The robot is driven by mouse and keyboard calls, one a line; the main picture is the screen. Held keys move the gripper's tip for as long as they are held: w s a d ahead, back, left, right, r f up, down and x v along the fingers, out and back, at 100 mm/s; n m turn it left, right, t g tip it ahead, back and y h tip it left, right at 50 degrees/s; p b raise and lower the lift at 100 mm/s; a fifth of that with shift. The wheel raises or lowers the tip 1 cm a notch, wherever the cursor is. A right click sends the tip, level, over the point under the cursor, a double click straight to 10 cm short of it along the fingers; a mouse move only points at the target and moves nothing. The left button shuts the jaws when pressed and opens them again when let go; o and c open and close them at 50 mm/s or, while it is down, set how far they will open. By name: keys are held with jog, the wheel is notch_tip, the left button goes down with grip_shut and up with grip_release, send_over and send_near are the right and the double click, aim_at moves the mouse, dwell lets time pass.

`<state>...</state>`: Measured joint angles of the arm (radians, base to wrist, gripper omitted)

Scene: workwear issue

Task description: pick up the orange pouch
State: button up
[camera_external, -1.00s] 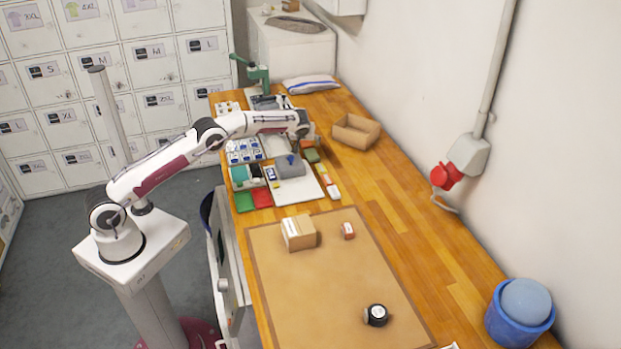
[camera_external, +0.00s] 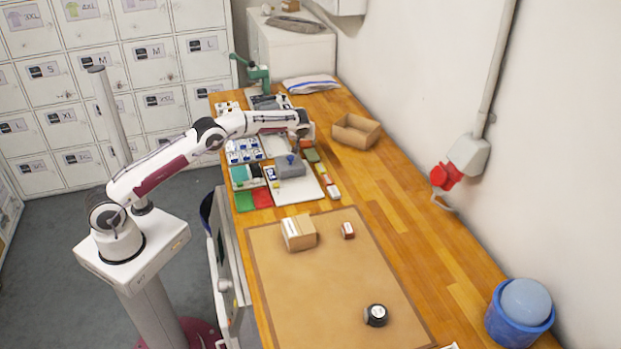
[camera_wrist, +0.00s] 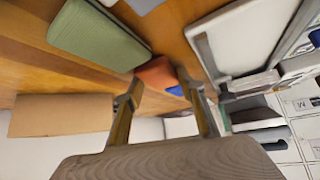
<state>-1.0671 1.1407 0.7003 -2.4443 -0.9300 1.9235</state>
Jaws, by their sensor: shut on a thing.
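The orange pouch (camera_wrist: 157,73) shows in the wrist view as a small orange-red patch between the tips of my two fingers. My gripper (camera_wrist: 160,84) is shut on it, and a bit of blue shows just beside it. In the external view my gripper (camera_external: 297,149) is over the far half of the bench, above the laid-out items. The pouch cannot be made out clearly there. Whether it is clear of the surface is hard to tell.
A green pouch (camera_wrist: 98,35) lies close by. An open cardboard tray (camera_external: 356,131) stands to the right. A grey folded item (camera_external: 291,168) lies on a white board nearer the camera. A cardboard box (camera_external: 298,233) and black roll (camera_external: 376,315) sit on the brown mat (camera_external: 330,285).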

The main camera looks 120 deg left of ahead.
aim_at(305, 143)
jog(key=shift+r, duration=0.5)
jog(key=shift+c, duration=1.3)
notch_tip(305, 143, up, 9)
